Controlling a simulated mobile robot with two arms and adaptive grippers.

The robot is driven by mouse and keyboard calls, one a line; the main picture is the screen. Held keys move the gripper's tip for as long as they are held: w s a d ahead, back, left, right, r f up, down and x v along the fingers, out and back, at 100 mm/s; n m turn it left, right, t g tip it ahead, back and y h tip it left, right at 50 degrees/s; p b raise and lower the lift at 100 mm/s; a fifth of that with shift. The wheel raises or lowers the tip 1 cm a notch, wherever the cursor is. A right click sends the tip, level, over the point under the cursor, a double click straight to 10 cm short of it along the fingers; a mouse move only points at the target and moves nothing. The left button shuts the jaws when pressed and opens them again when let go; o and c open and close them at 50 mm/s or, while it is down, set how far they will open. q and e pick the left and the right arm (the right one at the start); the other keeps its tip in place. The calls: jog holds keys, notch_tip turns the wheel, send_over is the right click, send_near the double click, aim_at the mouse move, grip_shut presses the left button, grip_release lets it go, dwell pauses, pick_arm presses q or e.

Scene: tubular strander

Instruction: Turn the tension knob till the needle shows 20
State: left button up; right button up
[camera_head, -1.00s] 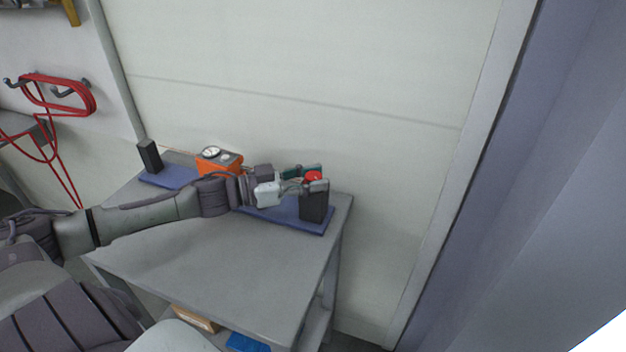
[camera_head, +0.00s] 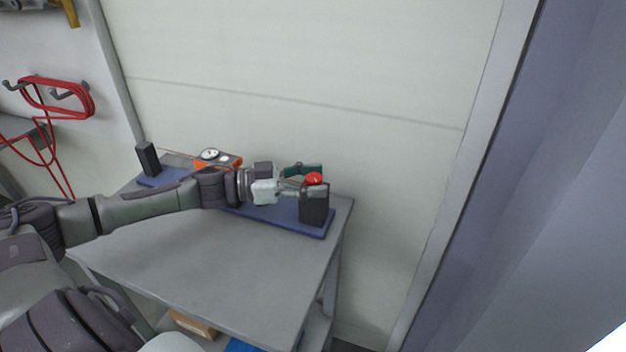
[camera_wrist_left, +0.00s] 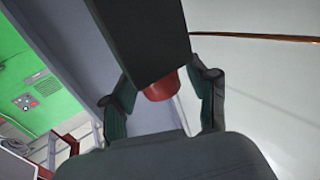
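The red tension knob (camera_head: 314,178) sits at the dark right-hand post (camera_head: 314,207) on the blue base (camera_head: 270,213). My left gripper (camera_head: 306,180) reaches it from the left. In the left wrist view the red knob (camera_wrist_left: 162,86) lies between the two spread fingers of my left gripper (camera_wrist_left: 164,92), with a gap on each side. The dark post (camera_wrist_left: 140,35) hides part of it there. The orange gauge box (camera_head: 232,162) has a white dial (camera_head: 209,154); its needle is too small to read. My right gripper is not in view.
A second dark post (camera_head: 148,158) stands at the base's left end. A thin copper-coloured wire (camera_wrist_left: 255,36) crosses the left wrist view. The grey table (camera_head: 215,265) is clear in front. A pale wall (camera_head: 300,80) rises close behind it.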

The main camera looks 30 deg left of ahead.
aim_at(305, 182)
pick_arm(q)
jog(key=shift+s, duration=0.1)
jog(key=shift+v, duration=3.1)
jog(key=shift+s+a, duration=0.35)
jog(key=shift+a, duration=0.1)
